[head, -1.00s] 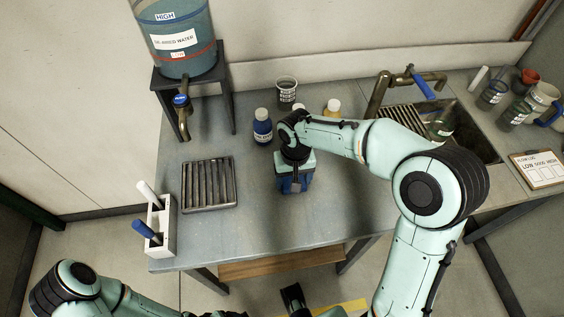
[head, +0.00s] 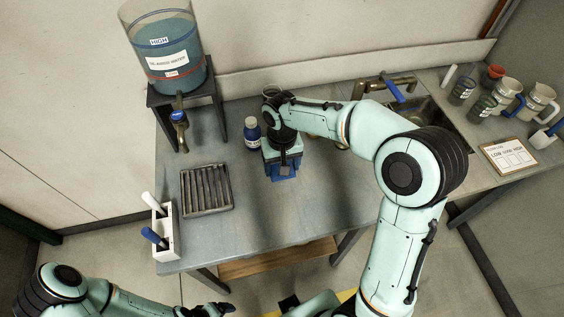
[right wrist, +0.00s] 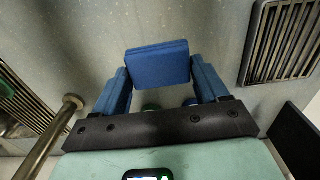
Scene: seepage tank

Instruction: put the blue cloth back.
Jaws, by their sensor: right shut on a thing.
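The blue cloth (head: 286,176) is a small folded blue pad under my right gripper (head: 283,168) in the head view, over the middle of the grey table. In the right wrist view the cloth (right wrist: 158,63) is between the two blue fingers of my right gripper (right wrist: 160,83), which is shut on it. I cannot tell whether the cloth touches the table. My left gripper (head: 216,309) is dark and low at the bottom edge of the head view, away from the table; its jaws are not clear.
A slatted tray (head: 207,188) and a white holder (head: 163,232) are at the left. The water tank (head: 166,50) is behind. A sink (head: 432,118), jugs and a clipboard (head: 509,156) are at the right.

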